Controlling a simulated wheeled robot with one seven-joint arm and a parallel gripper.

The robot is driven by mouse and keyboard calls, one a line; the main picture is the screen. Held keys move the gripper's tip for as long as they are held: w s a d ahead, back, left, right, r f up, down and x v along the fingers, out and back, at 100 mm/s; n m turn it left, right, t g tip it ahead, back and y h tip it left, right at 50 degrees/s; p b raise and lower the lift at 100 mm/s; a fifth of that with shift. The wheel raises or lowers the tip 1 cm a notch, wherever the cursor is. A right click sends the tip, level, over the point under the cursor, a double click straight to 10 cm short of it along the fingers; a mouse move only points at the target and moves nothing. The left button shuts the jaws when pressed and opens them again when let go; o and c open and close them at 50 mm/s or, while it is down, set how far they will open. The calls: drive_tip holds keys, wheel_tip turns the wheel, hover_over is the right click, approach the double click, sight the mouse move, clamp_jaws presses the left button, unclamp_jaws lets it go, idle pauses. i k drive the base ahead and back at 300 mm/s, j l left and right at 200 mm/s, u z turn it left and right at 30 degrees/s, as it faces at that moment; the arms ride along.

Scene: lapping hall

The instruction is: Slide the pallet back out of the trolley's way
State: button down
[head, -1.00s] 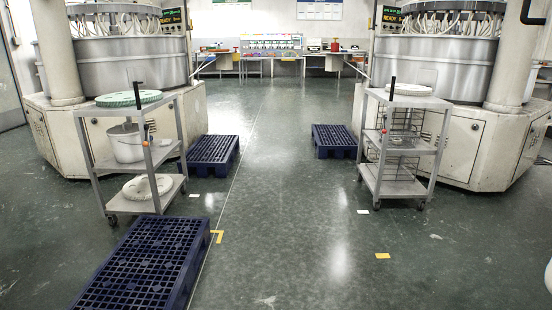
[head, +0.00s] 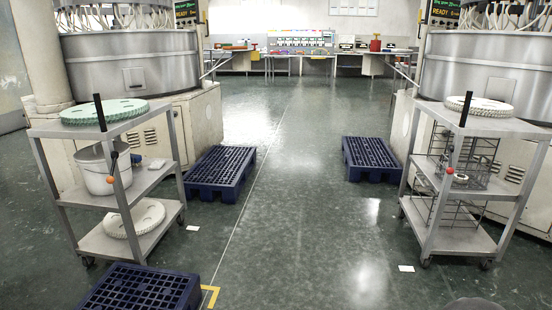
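Three dark blue plastic pallets lie on the floor in the head view. The nearest pallet (head: 144,291) is at the bottom left, cut off by the frame edge, just in front of the left trolley (head: 140,184). A second pallet (head: 220,170) lies behind and right of that trolley, close to its rear side. A third pallet (head: 370,158) lies beyond the right trolley (head: 462,190), at its left. Both trolleys are grey, three-shelved and on castors. The left one carries a green disc, a white bucket and a white ring. My gripper is not in view.
A yellow corner mark (head: 210,295) is beside the nearest pallet. White floor marks (head: 406,268) lie near the trolleys. Large lapping machines (head: 130,66) flank the aisle. The middle aisle (head: 305,215) is clear up to the back benches (head: 320,52).

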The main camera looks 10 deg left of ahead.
sight(227, 169)
drive_tip(key=i+u, duration=0.1)
drive_tip(key=i, duration=2.25)
drive_tip(key=i+j+u, duration=0.2)
drive_tip(key=i+u, duration=0.2)
drive_tip(key=i, duration=0.45)
drive_tip(key=i+l+u, duration=0.1)
drive_tip(key=i+u, duration=0.3)
drive_tip(key=i, duration=0.45)
drive_tip(key=i+j+z, duration=0.2)
drive_tip(key=i+j, duration=0.65)
